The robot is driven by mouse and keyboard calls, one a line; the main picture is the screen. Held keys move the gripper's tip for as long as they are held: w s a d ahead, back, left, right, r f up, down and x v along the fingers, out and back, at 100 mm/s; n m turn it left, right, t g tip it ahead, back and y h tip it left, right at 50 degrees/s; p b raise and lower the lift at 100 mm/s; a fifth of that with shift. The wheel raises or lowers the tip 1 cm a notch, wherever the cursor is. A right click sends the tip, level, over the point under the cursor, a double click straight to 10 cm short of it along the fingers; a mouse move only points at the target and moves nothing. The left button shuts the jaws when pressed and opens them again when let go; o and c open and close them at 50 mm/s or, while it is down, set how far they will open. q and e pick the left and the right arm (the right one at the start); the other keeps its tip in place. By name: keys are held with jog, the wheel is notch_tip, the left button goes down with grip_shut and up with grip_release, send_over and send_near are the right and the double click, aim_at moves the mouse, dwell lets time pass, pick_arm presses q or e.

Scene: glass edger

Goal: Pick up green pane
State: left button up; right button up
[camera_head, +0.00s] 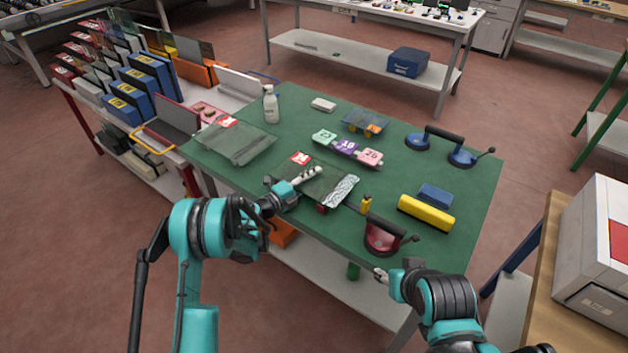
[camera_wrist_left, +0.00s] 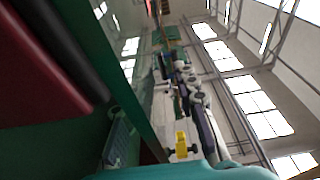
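A greenish see-through pane (camera_head: 318,190) with a red-and-white label (camera_head: 300,158) is at the middle of the green table, with a small dark red block under its front edge. A paler grey-green pane (camera_head: 240,142) with a similar label is at the table's left. My left gripper (camera_head: 312,175) is at the middle pane, its pale fingers reaching over the pane's face from the front left. The finger gap and any contact cannot be made out. My right gripper (camera_head: 380,274) is at the table's front edge, beside a red suction cup (camera_head: 382,238), clear of both panes.
A speckled strip (camera_head: 341,190) lies at the middle pane's right edge. Near it are a small yellow bottle (camera_head: 366,203), a yellow bar (camera_head: 426,213) and a blue double suction lifter (camera_head: 437,146). Numbered tags (camera_head: 347,147) and a white bottle (camera_head: 270,104) stand behind. A pane rack (camera_head: 130,85) is left.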

pick_arm(q)
grip_shut()
jog(key=shift+r, duration=0.15)
